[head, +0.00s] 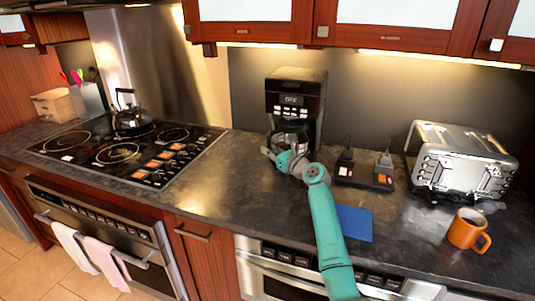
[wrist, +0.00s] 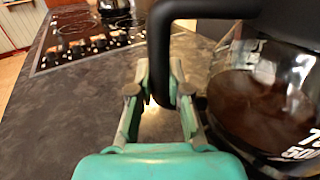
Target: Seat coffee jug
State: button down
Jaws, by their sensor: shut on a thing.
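The coffee jug is glass with dark coffee inside and a black handle. In the wrist view the jug (wrist: 258,105) fills the right side, and its handle (wrist: 159,50) passes between my fingers. My gripper (wrist: 160,92) is shut on this handle. In the head view my gripper (head: 273,154) is low in front of the black coffee maker (head: 297,88), with the jug (head: 291,138) partly hidden behind it. The jug appears upright, under the machine's upper part. I cannot tell whether its base rests fully on the machine's plate.
Right of the coffee maker are a dark charger dock (head: 364,176), a steel toaster (head: 460,162) and an orange mug (head: 468,230). A blue mat (head: 354,222) lies near my arm. A kettle (head: 131,118) stands on the cooktop (head: 130,152) at left. Cabinets (head: 410,32) hang above.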

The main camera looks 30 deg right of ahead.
jog(key=shift+w+d+r, duration=0.1)
jog(key=shift+w+d, duration=0.65)
jog(key=shift+d, duration=0.2)
jog(key=shift+w+d+r, duration=0.1)
jog(key=shift+w+d, duration=0.6)
jog(key=shift+d, duration=0.2)
jog(key=shift+f, duration=0.75)
dwell(1.0)
